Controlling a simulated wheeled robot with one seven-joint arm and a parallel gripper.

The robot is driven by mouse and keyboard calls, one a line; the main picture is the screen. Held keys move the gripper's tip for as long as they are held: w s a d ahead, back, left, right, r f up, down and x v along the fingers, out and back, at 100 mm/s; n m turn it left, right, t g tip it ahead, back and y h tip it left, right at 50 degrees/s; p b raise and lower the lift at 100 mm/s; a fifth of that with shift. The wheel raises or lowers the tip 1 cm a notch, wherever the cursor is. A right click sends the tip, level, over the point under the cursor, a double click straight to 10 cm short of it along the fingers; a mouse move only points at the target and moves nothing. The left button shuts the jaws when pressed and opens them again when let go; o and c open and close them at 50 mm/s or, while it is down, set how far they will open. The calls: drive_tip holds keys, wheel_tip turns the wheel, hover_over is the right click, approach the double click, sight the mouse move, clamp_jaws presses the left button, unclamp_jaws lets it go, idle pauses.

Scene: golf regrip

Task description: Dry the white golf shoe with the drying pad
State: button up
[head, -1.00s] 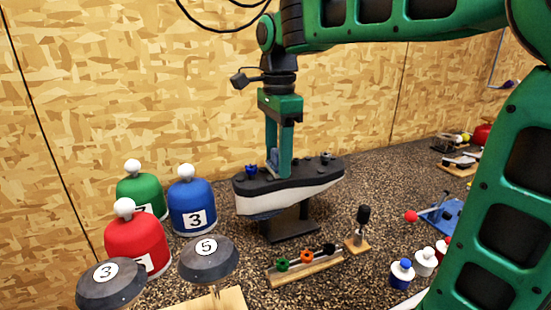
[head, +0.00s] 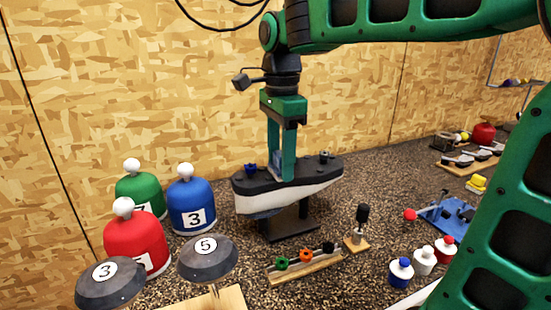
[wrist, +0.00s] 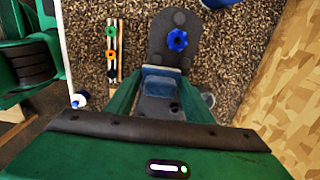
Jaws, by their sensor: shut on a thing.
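The white golf shoe (head: 310,198) sits upside down on a dark stand (head: 290,225), its dark sole facing up. A blue cleat (head: 251,169) stands on the sole at the left and a dark cleat (head: 324,156) at the right. My gripper (head: 282,176) points down at the middle of the sole. It is shut on the blue-grey drying pad (wrist: 160,82), which shows between the fingers in the wrist view. The pad is at the sole; whether it presses on it I cannot tell. The fingers hide part of the sole.
Green, red (head: 137,245) and blue (head: 191,205) numbered club covers stand at the left, with two dark numbered heads in front. A wooden rack (head: 305,267) with coloured knobs, a small brush (head: 362,222) and several bottles (head: 424,261) lie front right. The wood wall is close behind.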

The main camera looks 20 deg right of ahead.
drive_tip(key=shift+w, duration=0.1)
drive_tip(key=shift+w, duration=1.35)
drive_tip(key=shift+s+r, duration=0.1)
drive_tip(key=shift+s, duration=1.35)
drive_tip(key=shift+w, duration=1.45)
drive_tip(key=shift+s+f, duration=0.15)
drive_tip(key=shift+f, duration=0.05)
